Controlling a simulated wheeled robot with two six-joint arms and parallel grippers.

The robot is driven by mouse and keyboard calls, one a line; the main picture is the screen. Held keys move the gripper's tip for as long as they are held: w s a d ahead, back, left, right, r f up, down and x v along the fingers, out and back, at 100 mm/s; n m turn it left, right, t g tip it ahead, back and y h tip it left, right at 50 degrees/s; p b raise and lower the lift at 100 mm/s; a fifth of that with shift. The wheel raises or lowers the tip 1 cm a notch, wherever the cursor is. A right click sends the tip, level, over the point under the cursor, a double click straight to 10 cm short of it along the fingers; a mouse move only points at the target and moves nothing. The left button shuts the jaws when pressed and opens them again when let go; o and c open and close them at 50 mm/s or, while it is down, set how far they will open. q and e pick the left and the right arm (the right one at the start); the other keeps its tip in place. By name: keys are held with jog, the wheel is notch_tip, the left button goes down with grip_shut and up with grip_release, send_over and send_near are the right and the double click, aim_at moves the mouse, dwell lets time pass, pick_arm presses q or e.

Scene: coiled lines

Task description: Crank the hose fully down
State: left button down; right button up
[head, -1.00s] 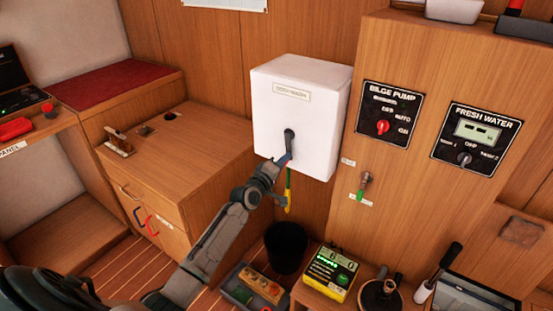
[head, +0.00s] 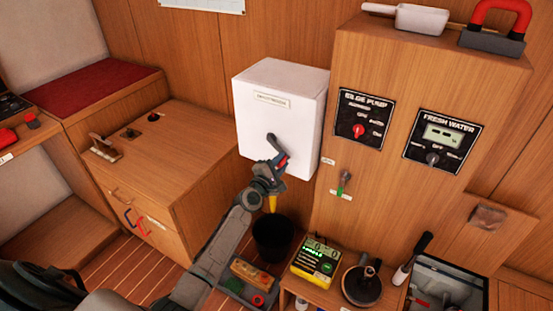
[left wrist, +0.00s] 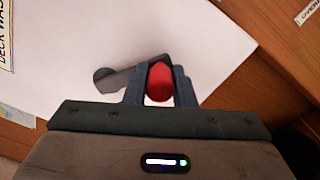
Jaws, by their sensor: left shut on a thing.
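The white deck wash box (head: 256,115) is mounted on the wooden wall in the head view. A dark crank (head: 271,140) on its front points down and to the right. My left gripper (head: 281,161) is shut on the crank's red knob. In the left wrist view the red knob (left wrist: 160,82) sits between the two fingers (left wrist: 160,88), with the crank arm (left wrist: 118,80) running left from it. A yellow hose end (head: 272,203) hangs below the box, partly hidden by my gripper. My right gripper is out of view.
A black bucket (head: 273,238) stands on the floor below the hose end. A wooden cabinet (head: 170,150) is to the left. A tray (head: 250,283) and a yellow-green device (head: 317,262) are lower down.

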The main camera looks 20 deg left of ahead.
pick_arm(q)
jog(key=shift+s+d+r+n+p, duration=0.1)
jog(key=shift+d+r+n+p, duration=0.45)
jog(key=shift+n+p, duration=0.5)
jog(key=shift+n, duration=0.25)
jog(key=c, duration=1.3)
grip_release()
jog(key=shift+r, duration=0.1)
jog(key=shift+o, duration=0.5)
jog(key=shift+d+r, duration=0.1)
jog(key=shift+s, duration=0.35)
jog(key=s+p, duration=0.1)
jog(key=s, duration=0.9)
jog(key=shift+a, duration=0.4)
